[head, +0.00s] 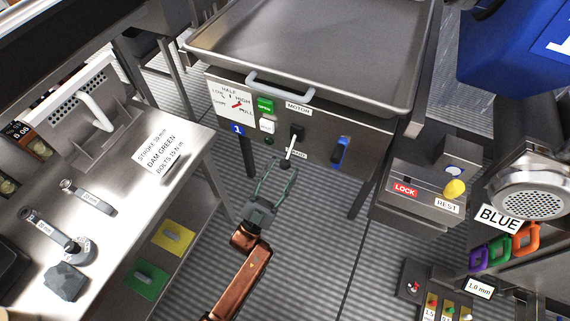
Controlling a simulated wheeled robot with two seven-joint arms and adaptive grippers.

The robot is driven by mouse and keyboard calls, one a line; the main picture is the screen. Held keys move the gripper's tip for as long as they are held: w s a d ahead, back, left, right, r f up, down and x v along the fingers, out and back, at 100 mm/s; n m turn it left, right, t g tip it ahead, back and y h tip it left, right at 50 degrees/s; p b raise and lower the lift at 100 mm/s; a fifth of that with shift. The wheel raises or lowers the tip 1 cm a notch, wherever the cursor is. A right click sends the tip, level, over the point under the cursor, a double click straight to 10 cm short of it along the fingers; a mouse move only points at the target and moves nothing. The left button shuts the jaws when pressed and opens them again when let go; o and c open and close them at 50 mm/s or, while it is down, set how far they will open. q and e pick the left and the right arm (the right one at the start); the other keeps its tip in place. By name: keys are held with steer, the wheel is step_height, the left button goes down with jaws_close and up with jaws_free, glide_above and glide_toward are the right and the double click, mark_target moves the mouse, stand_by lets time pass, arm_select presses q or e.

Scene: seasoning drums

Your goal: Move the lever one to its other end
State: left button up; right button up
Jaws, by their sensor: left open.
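The lever (292,144) is a pale rod on a dark mount on the front panel of the steel tray unit, below a MOTOR label. It slants downward, with its lower end close to my gripper. A blue plate with the number 1 (238,129) is on the same panel, to the left. My left gripper (277,164) is open, in front of the panel, with its fingers pointing up at the lever's lower end. I cannot tell whether a finger touches the lever. The small label behind the lever's end is partly hidden. My right gripper is not in view.
A green button (265,105) and a blue switch (339,152) flank the lever. A handle (280,86) juts out above it. A LOCK/REST box (420,183) stands to the right, a steel workbench (120,205) to the left. The floor below the panel is open.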

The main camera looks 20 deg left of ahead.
arm_select(q)
steer(key=v, duration=0.9)
steer(key=shift+s+f, duration=0.15)
steer(key=shift+f, duration=0.15)
